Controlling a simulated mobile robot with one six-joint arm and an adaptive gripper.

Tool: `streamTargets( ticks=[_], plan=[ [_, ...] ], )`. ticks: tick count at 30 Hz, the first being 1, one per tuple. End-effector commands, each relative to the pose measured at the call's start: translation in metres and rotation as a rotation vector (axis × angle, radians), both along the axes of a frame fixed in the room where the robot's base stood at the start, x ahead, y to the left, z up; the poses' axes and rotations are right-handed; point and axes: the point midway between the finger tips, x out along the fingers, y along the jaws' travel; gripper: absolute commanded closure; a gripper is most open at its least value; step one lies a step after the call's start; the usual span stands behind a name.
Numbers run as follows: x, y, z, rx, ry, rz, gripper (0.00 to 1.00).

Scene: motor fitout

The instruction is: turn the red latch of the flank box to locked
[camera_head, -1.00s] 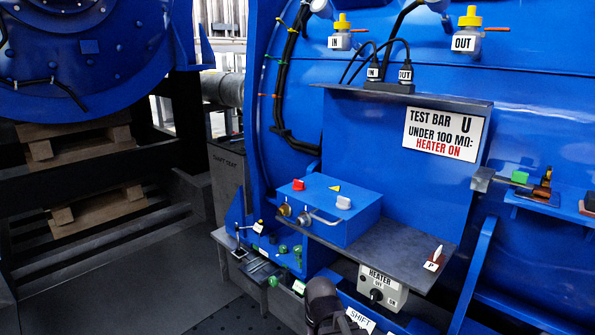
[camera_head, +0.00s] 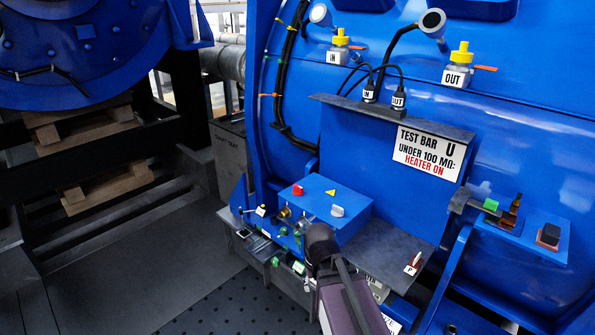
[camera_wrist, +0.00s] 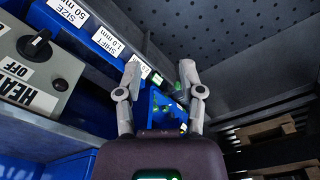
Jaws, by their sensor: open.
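No part is clearly readable as the red latch of the flank box. A blue box-like ledge (camera_head: 535,222) on the machine's right flank carries a dark block with a red edge (camera_head: 549,236); I cannot tell whether this is the latch. My gripper (camera_wrist: 160,76) is open and empty in the wrist view, its two fingers spread over the low area with green parts. In the head view my dark arm rises in front of the shelf, well left of that ledge, and its fingers are not clear there.
A blue tester box (camera_head: 335,202) with a red knob (camera_head: 297,190) sits on the grey shelf (camera_head: 385,255). The heater switch (camera_wrist: 38,45) is left in the wrist view. Floor (camera_head: 140,275) is open at left.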

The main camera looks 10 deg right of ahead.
Motion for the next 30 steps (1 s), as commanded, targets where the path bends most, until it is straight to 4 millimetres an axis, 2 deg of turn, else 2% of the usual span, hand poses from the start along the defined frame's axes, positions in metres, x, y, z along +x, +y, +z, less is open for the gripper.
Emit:
streamTargets(
  ticks=[1, 20, 30],
  plan=[
    [0.001, 0.0, 0.021, 0.0, -0.002, 0.0, 0.5],
    [0.011, -0.004, 0.146, 0.003, -0.022, 0.007, 0.5],
    [0.034, -0.004, 0.211, 0.02, -0.049, 0.059, 0.5]
  ],
)
